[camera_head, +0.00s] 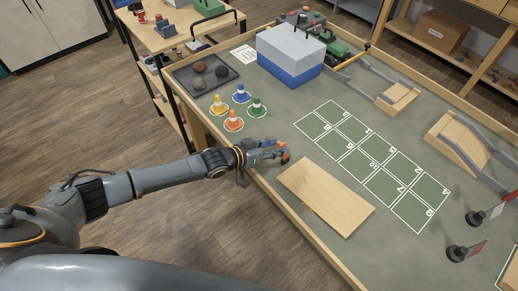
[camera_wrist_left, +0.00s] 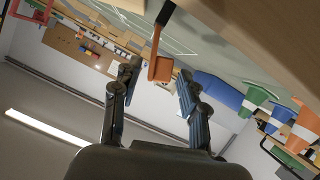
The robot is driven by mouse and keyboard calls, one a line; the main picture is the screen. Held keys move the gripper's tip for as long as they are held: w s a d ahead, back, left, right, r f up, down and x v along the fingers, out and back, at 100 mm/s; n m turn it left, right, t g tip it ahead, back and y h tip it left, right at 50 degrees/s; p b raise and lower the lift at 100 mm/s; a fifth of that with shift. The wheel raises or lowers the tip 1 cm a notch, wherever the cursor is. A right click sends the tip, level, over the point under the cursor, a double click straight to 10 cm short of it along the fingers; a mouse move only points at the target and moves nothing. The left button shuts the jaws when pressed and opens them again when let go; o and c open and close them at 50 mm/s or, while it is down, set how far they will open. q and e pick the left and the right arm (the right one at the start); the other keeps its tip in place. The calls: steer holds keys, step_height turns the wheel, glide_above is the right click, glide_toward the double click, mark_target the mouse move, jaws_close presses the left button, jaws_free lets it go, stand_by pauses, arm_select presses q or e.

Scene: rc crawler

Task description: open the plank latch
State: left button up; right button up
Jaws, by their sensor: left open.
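A wooden plank (camera_head: 325,195) lies flat at the near edge of the green table. My left gripper (camera_head: 280,155) is just beyond the plank's far left corner, above the table's near rim. In the left wrist view my left gripper (camera_wrist_left: 155,78) is open, its two fingers apart. An orange piece on a thin arm with a dark end, which looks like the latch (camera_wrist_left: 160,68), shows between the fingertips. I cannot tell whether the fingers touch it. In the head view the gripper mostly hides this spot. My right gripper is not in view.
Small cones, including an orange one (camera_head: 233,122) and a green one (camera_head: 257,106), stand left of the gripper. A numbered grid (camera_head: 372,165) lies right of the plank.

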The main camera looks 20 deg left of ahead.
arm_select(q)
steer(key=v, duration=0.9)
steer(key=shift+a+r, duration=0.1)
steer(key=shift+a, duration=0.15)
